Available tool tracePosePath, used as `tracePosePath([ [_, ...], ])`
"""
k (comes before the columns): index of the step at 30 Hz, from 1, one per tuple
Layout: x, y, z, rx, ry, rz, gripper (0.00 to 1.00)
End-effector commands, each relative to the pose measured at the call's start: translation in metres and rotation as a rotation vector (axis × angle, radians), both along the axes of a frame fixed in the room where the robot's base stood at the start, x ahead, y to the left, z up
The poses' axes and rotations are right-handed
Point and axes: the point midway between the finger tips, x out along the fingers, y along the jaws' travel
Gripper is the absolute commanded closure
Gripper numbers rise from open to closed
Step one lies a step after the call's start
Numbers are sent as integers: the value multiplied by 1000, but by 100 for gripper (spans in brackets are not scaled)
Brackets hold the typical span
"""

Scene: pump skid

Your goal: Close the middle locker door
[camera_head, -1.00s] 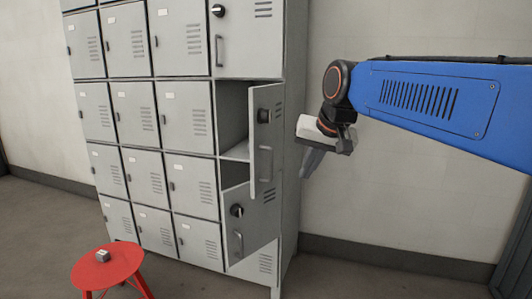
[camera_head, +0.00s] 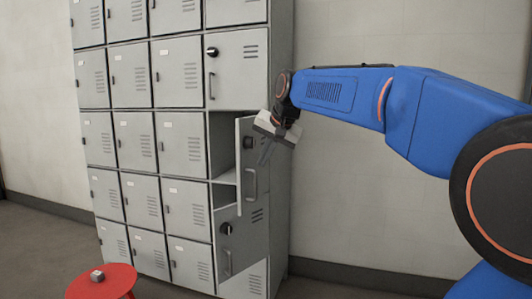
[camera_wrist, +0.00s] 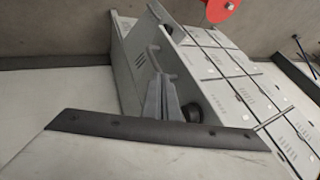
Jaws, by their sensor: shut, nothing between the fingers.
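The middle locker door (camera_head: 243,163) in the right-hand column stands ajar, swung outward, with a dark knob and a grey handle on its face. Part of the dark compartment (camera_head: 221,145) shows to its left. My gripper (camera_head: 265,160) is shut and empty, pointing down beside the upper right part of this door and overlapping it in the picture. I cannot tell whether they touch. In the wrist view my grey fingers (camera_wrist: 158,75) are together, close to a locker panel and a dark knob (camera_wrist: 192,112).
The lower locker door (camera_head: 243,240) also stands ajar below. The upper door (camera_head: 232,75) is shut. A red stool (camera_head: 105,285) with a small block (camera_head: 97,275) stands at the lower left. Bare wall (camera_head: 350,190) lies right of the lockers.

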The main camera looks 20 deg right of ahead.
Motion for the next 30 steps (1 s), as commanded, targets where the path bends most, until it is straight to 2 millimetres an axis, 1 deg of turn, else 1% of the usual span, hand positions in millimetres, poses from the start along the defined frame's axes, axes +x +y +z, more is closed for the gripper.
tracePosePath([
  [1,6,2,-8,0,2,0,100],
  [8,29,7,-40,0,2,0,100],
  [12,41,24,-40,0,0,2,100],
  [18,51,36,-39,0,-1,2,100],
  [30,53,38,-39,0,-1,0,100],
])
